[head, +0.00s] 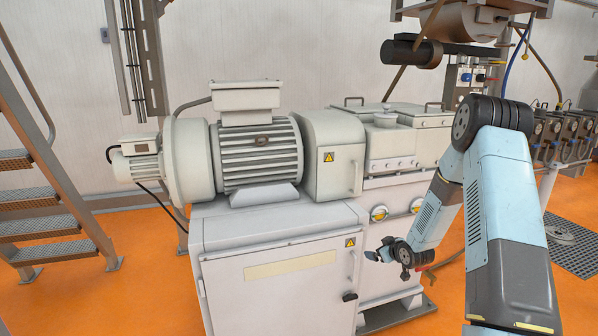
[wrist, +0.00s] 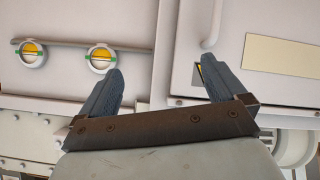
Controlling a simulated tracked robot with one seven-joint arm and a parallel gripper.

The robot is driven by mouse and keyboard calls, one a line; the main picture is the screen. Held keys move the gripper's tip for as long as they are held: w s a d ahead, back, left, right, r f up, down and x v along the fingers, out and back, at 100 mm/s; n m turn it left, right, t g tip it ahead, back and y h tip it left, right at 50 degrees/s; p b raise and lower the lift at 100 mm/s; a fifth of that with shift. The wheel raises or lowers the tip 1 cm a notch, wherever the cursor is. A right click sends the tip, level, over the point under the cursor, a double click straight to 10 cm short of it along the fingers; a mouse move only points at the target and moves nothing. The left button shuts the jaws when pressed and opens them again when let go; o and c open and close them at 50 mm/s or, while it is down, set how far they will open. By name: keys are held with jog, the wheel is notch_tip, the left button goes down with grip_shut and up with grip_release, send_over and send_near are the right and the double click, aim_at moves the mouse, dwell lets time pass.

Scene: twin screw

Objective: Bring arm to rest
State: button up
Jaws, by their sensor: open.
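My arm shows at the right of the head view, light blue and black, bent at the elbow and reaching down toward the machine. My gripper (head: 378,254) is small there, in front of the machine's lower side near the cabinet door's right edge. In the wrist view my gripper (wrist: 163,88) has its two dark fingers spread apart with nothing between them. The machine's pale panels lie beyond the fingers. I cannot tell the exact gap between the fingertips and the panels.
The cabinet (head: 285,285) carries a large motor (head: 260,150). Two round yellow gauges (head: 379,213) sit on the machine's side and also show in the wrist view (wrist: 101,56). Metal stairs (head: 45,225) stand at the left. Orange floor (head: 110,295) is open at the front left.

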jog(key=s+r+m+g+h, duration=0.1)
jog(key=s+r, duration=0.4)
jog(key=r, duration=0.4)
jog(key=s+a+r+m+g+h, duration=0.15)
jog(key=s+r, duration=0.35)
jog(key=r, duration=0.5)
jog(key=s+r+m+h, duration=0.1)
jog(key=s+r+h, duration=0.1)
jog(key=s+r, duration=0.55)
jog(key=s+a+r+m+g, duration=0.1)
jog(key=s+r, duration=0.2)
jog(key=s, duration=0.6)
jog(key=s+a+r+m+g+y, duration=0.1)
jog(key=s+r, duration=0.3)
jog(key=s, duration=0.6)
jog(key=s+a+r+m+g, duration=0.1)
jog(key=s+a+r, duration=0.2)
jog(key=s, duration=0.7)
jog(key=shift+s+r, duration=0.15)
jog(key=shift+r, duration=0.55)
